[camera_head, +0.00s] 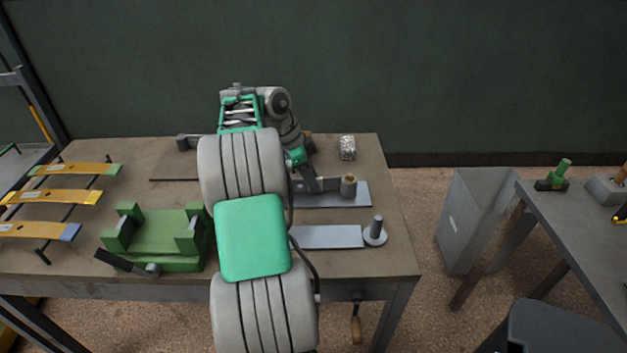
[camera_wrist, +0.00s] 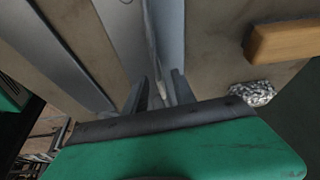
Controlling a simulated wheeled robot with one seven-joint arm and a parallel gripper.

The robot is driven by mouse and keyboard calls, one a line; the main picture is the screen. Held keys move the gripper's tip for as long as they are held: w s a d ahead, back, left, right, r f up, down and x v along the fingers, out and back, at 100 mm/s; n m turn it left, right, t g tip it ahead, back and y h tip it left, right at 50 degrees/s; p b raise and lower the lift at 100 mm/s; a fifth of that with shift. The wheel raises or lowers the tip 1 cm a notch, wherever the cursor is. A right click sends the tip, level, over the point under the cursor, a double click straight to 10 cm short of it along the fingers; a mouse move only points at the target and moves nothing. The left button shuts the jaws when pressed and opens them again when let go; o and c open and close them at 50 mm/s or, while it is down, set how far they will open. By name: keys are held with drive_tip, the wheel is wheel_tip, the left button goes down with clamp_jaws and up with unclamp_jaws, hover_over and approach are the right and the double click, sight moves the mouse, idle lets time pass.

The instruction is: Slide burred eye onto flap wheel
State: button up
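My gripper (camera_head: 316,185) is low over the far grey plate (camera_head: 357,196). A short brownish cylinder (camera_head: 349,187), which looks like the flap wheel, stands at that plate's right end. A dark grey piece reaches from my fingers towards the cylinder; I cannot tell whether it touches or surrounds it. In the wrist view my two dark fingers (camera_wrist: 160,90) stand on either side of a narrow grey strip (camera_wrist: 153,35). I cannot tell whether they press on it. My green gripper body covers the lower part of that view. I cannot make out the burred eye.
A near grey plate (camera_head: 325,237) ends in a disc with an upright post (camera_head: 377,228). Crumpled metal wool (camera_head: 347,148) lies at the back right. A green fixture (camera_head: 160,232) and several yellow leaves (camera_head: 50,197) are at left. A wooden block (camera_wrist: 290,40) lies close by.

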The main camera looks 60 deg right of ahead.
drive_tip(key=p+v, duration=0.2)
drive_tip(key=v, duration=0.5)
drive_tip(key=shift+p, duration=0.35)
drive_tip(key=shift+s, duration=0.1)
drive_tip(key=w+a+r+n+t+h, duration=0.1)
drive_tip(key=w+a+n+t, duration=0.1)
drive_tip(key=w+a+n, duration=0.4)
drive_tip(key=w+a+r+n+t, duration=0.1)
drive_tip(key=w+a+r+n, duration=0.1)
drive_tip(key=a+n, duration=0.5)
drive_tip(key=w+a+r+n+t+h, duration=0.1)
drive_tip(key=w+a+n+t, duration=0.15)
drive_tip(key=w+a, duration=0.45)
drive_tip(key=s+a+f+n+t+y, duration=0.1)
drive_tip(key=a+n, duration=0.6)
drive_tip(key=a, duration=0.7)
drive_tip(key=s+a+f+n+y+p, duration=0.1)
drive_tip(key=s+a+f+n+y, duration=0.2)
drive_tip(key=s+a+n, duration=0.4)
drive_tip(key=a+f, duration=0.1)
drive_tip(key=a, duration=0.6)
drive_tip(key=shift+f+t, duration=0.35)
drive_tip(key=shift+f, duration=0.05)
drive_tip(key=shift+d+n, duration=0.1)
drive_tip(key=shift+n, duration=0.15)
